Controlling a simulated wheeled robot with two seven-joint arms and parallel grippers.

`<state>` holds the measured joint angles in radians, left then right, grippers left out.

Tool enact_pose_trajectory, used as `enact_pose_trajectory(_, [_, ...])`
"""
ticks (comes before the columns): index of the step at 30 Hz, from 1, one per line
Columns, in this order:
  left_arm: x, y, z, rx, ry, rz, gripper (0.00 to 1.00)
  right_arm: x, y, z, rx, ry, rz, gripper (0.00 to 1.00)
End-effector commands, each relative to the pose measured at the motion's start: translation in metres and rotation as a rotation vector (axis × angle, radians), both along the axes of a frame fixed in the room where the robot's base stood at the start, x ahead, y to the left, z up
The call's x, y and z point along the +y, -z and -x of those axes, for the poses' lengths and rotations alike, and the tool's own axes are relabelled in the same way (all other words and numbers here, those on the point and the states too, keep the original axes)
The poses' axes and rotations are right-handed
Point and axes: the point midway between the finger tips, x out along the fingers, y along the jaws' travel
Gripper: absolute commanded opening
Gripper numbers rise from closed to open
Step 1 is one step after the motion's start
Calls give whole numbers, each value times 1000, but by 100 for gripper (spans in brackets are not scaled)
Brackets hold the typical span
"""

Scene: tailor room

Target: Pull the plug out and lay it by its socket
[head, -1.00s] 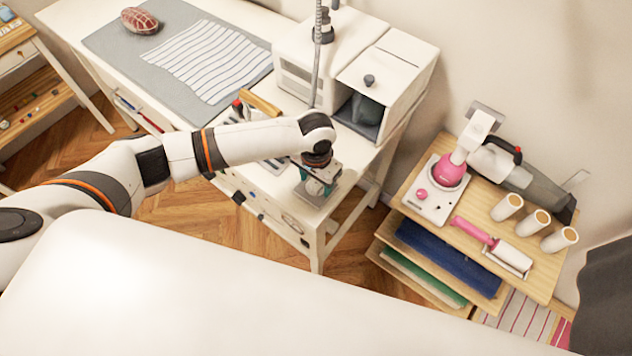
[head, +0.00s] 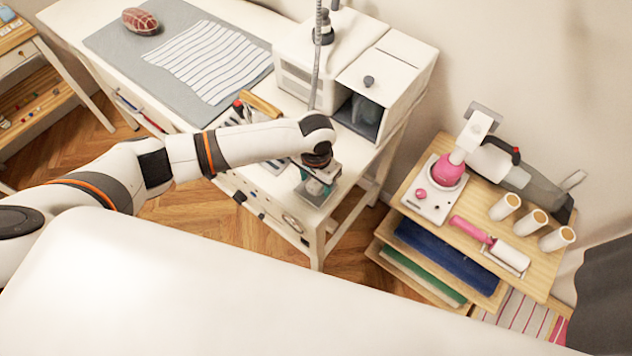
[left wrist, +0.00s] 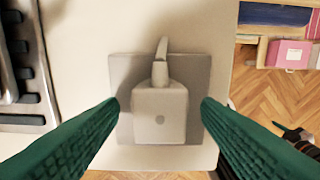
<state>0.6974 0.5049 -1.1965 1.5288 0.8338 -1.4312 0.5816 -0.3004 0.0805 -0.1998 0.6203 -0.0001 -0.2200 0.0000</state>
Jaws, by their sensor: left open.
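The white plug (left wrist: 160,112) sits on a square grey socket plate (left wrist: 121,72) on the white table, its cord (left wrist: 161,50) rising from the far side. In the left wrist view, the green fingers of my left gripper (left wrist: 160,104) are open on both sides of the plug, with a gap on each side. In the head view, my left gripper (head: 316,186) points down at the table's front right corner, over the grey socket plate (head: 328,194). There the gripper mostly hides the plug. My right gripper is not in view.
A tray of tools (left wrist: 22,75) lies left of the socket. A white cabinet (head: 405,62) stands behind it on the table. A wooden shelf cart (head: 478,205) with a pink-and-white device, a roller and spools stands at right, across a gap of floor.

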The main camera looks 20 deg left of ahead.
Motion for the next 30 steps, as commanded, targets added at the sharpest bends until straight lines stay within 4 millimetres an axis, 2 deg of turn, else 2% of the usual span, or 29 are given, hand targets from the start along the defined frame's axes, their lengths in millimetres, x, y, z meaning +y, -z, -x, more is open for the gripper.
enact_pose_trajectory(8, [0,1,0,1,0,0,58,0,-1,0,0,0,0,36])
enact_pose_trajectory(18, [0,1,0,1,1,0,3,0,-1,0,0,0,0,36])
enact_pose_trajectory(19, [0,1,0,1,1,0,0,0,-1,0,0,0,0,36])
enact_pose_trajectory(30, [0,-8,0,1,0,0,0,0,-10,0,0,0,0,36])
